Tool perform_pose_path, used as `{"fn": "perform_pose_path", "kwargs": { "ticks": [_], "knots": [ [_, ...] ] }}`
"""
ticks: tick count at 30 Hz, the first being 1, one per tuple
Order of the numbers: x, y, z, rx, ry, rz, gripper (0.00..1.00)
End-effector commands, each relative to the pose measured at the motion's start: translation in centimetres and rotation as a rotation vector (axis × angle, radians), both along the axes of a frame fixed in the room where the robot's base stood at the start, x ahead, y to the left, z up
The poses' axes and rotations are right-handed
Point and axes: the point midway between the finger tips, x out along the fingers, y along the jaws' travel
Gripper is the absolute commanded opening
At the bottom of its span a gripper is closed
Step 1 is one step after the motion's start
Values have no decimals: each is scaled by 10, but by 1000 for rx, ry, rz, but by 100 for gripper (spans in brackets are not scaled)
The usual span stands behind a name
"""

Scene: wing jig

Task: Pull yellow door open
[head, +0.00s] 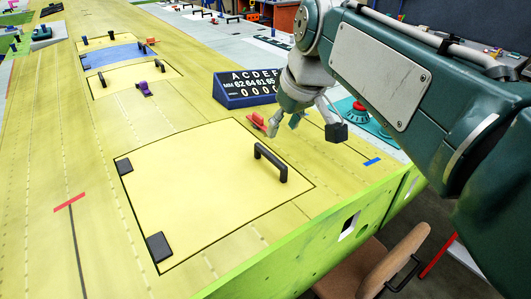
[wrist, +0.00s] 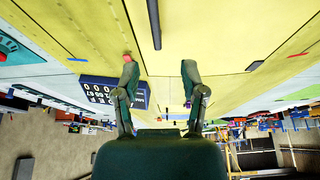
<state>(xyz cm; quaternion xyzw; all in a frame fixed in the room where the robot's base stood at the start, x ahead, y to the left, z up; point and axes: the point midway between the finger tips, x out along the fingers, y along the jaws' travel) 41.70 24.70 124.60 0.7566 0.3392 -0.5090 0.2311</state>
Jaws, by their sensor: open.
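The yellow door (head: 205,195) is a large square panel lying flush and closed in the yellow wing surface. Its black bar handle (head: 270,162) stands near the right edge, and two black hinges, one upper (head: 124,166) and one lower (head: 159,247), sit on the left edge. My gripper (head: 305,129) is open and empty, above and beyond the handle, apart from it. In the wrist view my gripper's two fingers (wrist: 158,70) are spread. A dark bar, likely the handle (wrist: 154,24), shows beyond the fingertips, between them at the top edge.
A dark blue board with white letters and digits (head: 244,89) stands behind the door. A red clamp-like piece (head: 257,122) is near my gripper. A brown chair (head: 378,262) stands below the green wing edge (head: 300,248). Smaller hatches (head: 112,54) lie farther back.

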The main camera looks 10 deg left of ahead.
Motion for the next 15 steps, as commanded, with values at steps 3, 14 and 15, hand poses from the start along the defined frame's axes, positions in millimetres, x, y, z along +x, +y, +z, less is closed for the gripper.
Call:
{"fn": "perform_pose_path", "kwargs": {
  "ticks": [3,14,15],
  "knots": [
    [2,2,1,4,0,22,54],
    [16,27,-53,-4,4,21,54],
    [18,30,-61,-5,5,21,54]
  ]
}}
